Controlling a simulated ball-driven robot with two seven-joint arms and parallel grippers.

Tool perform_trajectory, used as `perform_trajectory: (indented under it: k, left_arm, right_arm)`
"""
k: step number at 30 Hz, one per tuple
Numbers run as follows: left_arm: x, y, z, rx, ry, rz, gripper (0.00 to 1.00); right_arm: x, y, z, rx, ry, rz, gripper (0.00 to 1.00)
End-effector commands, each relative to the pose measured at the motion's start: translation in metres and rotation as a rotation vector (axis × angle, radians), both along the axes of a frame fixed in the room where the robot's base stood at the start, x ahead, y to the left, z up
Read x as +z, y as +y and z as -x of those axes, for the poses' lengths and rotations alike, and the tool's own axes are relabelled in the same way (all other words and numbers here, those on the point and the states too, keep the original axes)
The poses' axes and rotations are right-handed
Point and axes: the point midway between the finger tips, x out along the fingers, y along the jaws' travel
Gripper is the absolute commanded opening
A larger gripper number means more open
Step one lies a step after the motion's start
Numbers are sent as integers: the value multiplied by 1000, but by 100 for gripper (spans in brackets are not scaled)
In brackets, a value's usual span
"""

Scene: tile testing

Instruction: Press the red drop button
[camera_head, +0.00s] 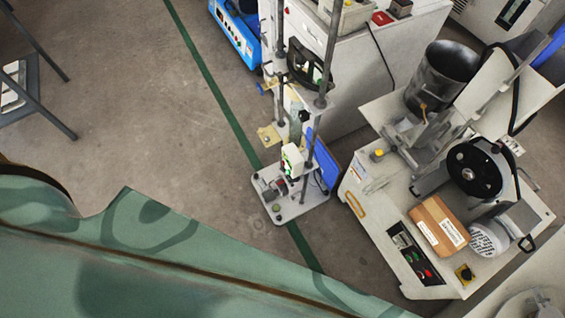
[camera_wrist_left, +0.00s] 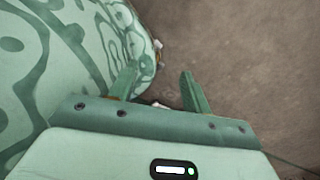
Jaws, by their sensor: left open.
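A tall test stand (camera_head: 290,200) with a light base plate and dark upright rods stands on the floor near the centre of the head view. A small pale box (camera_head: 292,159) on it carries green and dark marks. No red drop button can be made out there for certain. A machine at the right has a front control panel (camera_head: 415,252) with small green and red buttons. My left gripper (camera_wrist_left: 160,95) is open and empty in the left wrist view, above bare floor. Neither gripper shows in the head view, and my right gripper is in no view.
A white cabinet (camera_head: 350,85) stands behind the stand, with a red item (camera_head: 382,18) on top. A blue device (camera_head: 236,35) is at the top. A dark stool (camera_head: 35,95) is at the left. Bare floor with a green line (camera_head: 215,88) lies between.

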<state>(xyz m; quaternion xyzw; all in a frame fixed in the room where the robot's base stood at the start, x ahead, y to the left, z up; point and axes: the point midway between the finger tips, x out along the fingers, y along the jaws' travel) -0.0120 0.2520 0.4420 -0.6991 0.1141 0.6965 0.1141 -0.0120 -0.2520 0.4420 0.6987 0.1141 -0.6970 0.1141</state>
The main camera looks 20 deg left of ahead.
Motion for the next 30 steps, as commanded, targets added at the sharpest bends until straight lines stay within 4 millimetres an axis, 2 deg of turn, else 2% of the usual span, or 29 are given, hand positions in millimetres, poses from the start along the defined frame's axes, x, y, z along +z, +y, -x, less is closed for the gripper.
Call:
perform_trajectory:
  k: [7,8,12,13,30]
  left_arm:
    - [0,0,0,0,0,0,49]
    - [0,0,0,0,0,0,46]
    - [0,0,0,0,1,0,7]
    - [0,0,0,0,1,0,0]
    - [0,1,1,0,2,-1,0]
  right_arm:
    - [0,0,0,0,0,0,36]
    - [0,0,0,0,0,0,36]
    - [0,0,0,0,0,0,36]
    - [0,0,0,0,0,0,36]
    - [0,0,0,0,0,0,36]
